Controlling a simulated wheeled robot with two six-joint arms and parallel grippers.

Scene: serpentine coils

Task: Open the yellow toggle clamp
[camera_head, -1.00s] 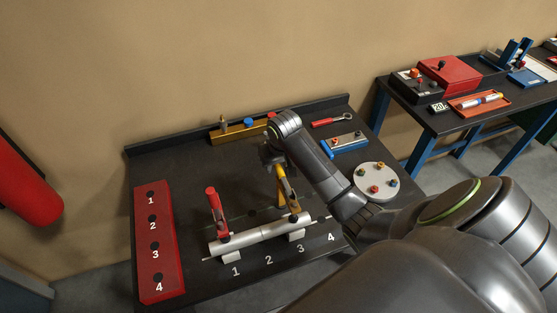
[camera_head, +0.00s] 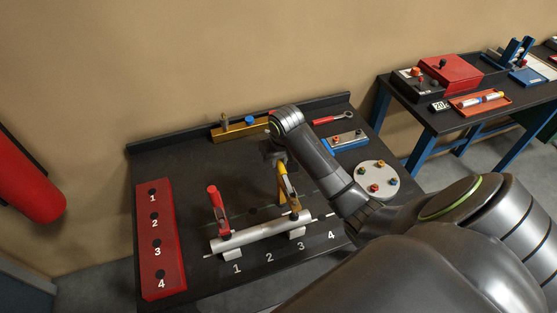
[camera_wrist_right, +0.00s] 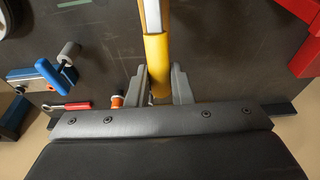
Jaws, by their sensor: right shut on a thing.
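The yellow toggle clamp (camera_head: 284,180) stands on the dark table over the right part of a silver tube (camera_head: 262,232). Its yellow handle (camera_wrist_right: 158,62) points up and shows in the right wrist view between my fingers. My right gripper (camera_wrist_right: 159,88) is shut on that handle, a finger on each side; in the head view the gripper (camera_head: 276,160) is at the handle's top, partly hidden by my own arm. A red toggle clamp (camera_head: 217,210) stands upright over the left part of the tube. My left gripper is not in view.
A red numbered block (camera_head: 156,240) lies at the table's left. A brass-coloured block (camera_head: 240,129), a red wrench (camera_head: 331,119), a block with a blue handle (camera_head: 345,142) and a round white plate (camera_head: 376,180) lie at the back and right.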

